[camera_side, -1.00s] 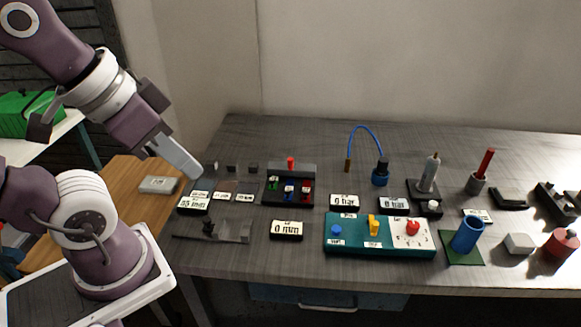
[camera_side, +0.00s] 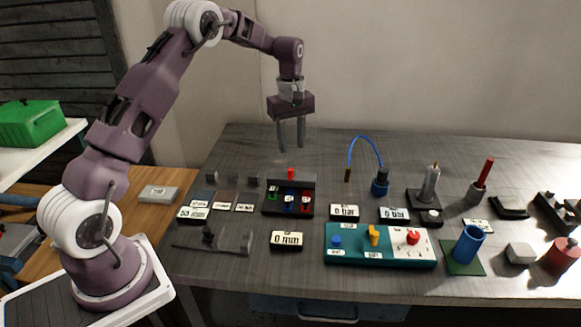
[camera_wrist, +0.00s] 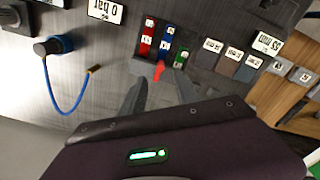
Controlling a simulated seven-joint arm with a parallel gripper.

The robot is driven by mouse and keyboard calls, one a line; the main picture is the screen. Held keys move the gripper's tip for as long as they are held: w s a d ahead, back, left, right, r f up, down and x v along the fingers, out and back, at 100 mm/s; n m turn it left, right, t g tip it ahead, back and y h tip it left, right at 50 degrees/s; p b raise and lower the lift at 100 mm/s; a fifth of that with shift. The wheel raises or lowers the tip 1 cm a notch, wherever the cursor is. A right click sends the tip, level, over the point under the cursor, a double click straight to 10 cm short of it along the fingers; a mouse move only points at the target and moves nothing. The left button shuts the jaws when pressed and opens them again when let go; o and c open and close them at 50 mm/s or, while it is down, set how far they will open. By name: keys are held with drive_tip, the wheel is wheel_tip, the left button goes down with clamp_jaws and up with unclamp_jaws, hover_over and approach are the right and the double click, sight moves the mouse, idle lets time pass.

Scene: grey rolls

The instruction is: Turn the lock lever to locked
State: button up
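A small red lever (camera_side: 291,173) stands up at the back of a black block (camera_side: 275,183) with green, blue and red labelled pieces in front. I take it for the lock lever, but its markings are too small to read. It also shows in the wrist view (camera_wrist: 158,71), between my finger tips and beyond them. My gripper (camera_side: 291,148) points down above the back of the block, its two fingers apart and empty. In the wrist view my gripper (camera_wrist: 160,80) has one finger on each side of the lever, with no contact visible.
Right of the block stand a blue cable (camera_side: 366,140) with its plug and a "0 bar" display (camera_side: 344,212). A teal panel (camera_side: 352,257) with blue, yellow and red controls lies in front. Small plates (camera_side: 222,200) lie left.

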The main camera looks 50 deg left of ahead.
sight(290, 169)
drive_tip(key=shift+n, duration=0.3)
drive_tip(key=f, duration=0.6)
drive_tip(key=a+f, duration=0.1)
drive_tip(key=f, duration=0.2)
drive_tip(key=shift+w+f, duration=0.2)
drive_tip(key=shift+w, duration=0.05)
clamp_jaws()
